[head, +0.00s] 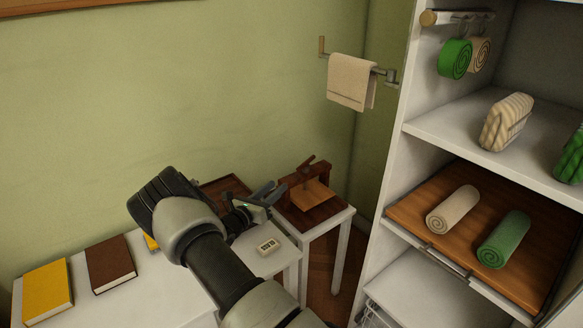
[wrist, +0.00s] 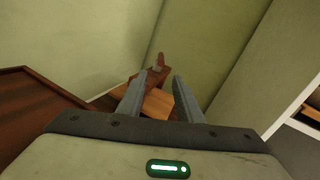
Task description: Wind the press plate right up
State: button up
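A small wooden press (head: 306,186) stands on a white side table with a brown top. Its dark frame carries a bar handle (head: 306,168) on top, and a lighter orange-brown plate (head: 312,194) shows below the crossbar. My gripper (head: 272,194) is just left of the press in the head view, with its fingers apart and nothing between them. In the wrist view my gripper (wrist: 160,88) is open, and the press plate (wrist: 159,103) and the handle (wrist: 160,62) show beyond and between the fingers. The plate's exact height is hard to tell.
A brown tray (head: 222,188) and a small white device (head: 268,246) are on the white table left of the press. Yellow and brown books lie further left. A towel (head: 350,82) hangs on a wall rail. A white shelf unit (head: 430,120) with rolled towels stands right.

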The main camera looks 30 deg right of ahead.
aim_at(303, 164)
jog(key=b+x, duration=0.2)
jog(key=x, duration=1.4)
jog(key=shift+d+b, duration=0.4)
jog(key=shift+d, duration=0.05)
jog(key=shift+f, duration=0.1)
grip_shut()
jog(key=shift+s+p, duration=0.1)
jog(key=shift+p, duration=0.25)
